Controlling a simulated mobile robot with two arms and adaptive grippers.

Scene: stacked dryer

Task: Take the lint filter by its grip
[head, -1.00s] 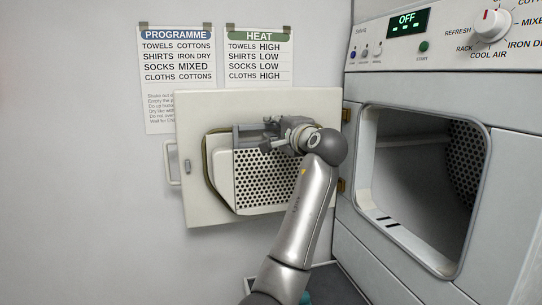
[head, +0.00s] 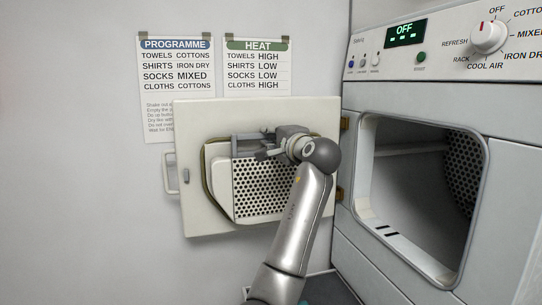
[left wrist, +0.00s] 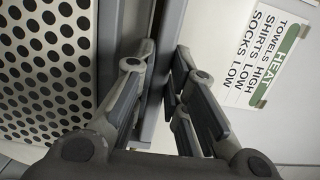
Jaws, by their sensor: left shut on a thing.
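The lint filter (head: 265,188) is a pale frame with a dark-holed panel, seated in the inner side of the open dryer door (head: 190,220). Its grey grip (head: 243,143) runs along the top of the panel. My left gripper (head: 265,147) is at this grip and shut on it, its arm crossing in front of the filter's right part. In the left wrist view the two fingers stand on either side of a grey bar (left wrist: 160,85), with the perforated panel (left wrist: 45,65) to the left. My right gripper is not in view.
The dryer (head: 430,90) stands at right, its drum opening (head: 410,180) uncovered and its display reading OFF. The door has a handle (head: 170,172) on its left edge. Programme (head: 177,60) and heat (head: 258,65) sheets hang behind. The wall at left is clear.

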